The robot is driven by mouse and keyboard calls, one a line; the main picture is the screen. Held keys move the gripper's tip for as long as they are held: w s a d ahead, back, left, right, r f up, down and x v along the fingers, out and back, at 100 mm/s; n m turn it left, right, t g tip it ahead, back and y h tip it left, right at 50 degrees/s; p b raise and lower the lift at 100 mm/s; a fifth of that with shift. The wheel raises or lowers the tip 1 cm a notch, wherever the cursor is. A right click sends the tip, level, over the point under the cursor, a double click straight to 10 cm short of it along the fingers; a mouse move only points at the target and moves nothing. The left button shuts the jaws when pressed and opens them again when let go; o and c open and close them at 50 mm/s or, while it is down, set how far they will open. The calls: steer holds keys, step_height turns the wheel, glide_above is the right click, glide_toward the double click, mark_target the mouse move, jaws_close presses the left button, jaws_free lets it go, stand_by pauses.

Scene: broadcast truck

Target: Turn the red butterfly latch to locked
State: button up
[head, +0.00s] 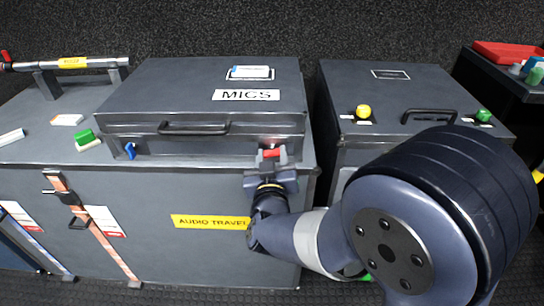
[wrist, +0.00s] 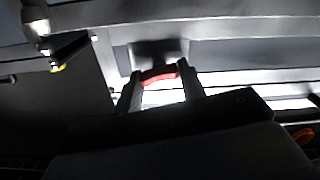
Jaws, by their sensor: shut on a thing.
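The red butterfly latch (head: 271,153) is at the right end of the front face of the grey MICS case (head: 190,145), just below its lid. My gripper (head: 271,160) is at the latch, with its fingers shut on the red part. In the wrist view the red latch (wrist: 160,76) shows as a slightly tilted bar between the two fingers (wrist: 162,88). The fingers hide part of the latch, and I cannot tell its exact angle. A blue latch (head: 130,151) is at the left end of the same case front.
The MICS case stands on a larger case with an AUDIO TRAVEL label (head: 209,222). A green and white block (head: 88,141) lies to the left. Another grey case (head: 385,90) with yellow and green knobs stands close on the right, behind my arm.

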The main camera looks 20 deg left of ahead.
steer(key=shift+f+m+b, duration=0.15)
steer(key=shift+m+b, duration=0.35)
steer(key=shift+b, duration=0.2)
steer(key=shift+c, duration=0.3)
steer(key=shift+m+b, duration=0.45)
steer(key=shift+m, duration=0.35)
steer(key=o, duration=1)
steer(key=shift+r, duration=0.2)
steer(key=p+v, duration=0.1)
steer(key=v, duration=1)
steer(key=shift+p, duration=0.3)
steer(key=shift+w+f, duration=0.1)
steer(key=shift+w, duration=0.05)
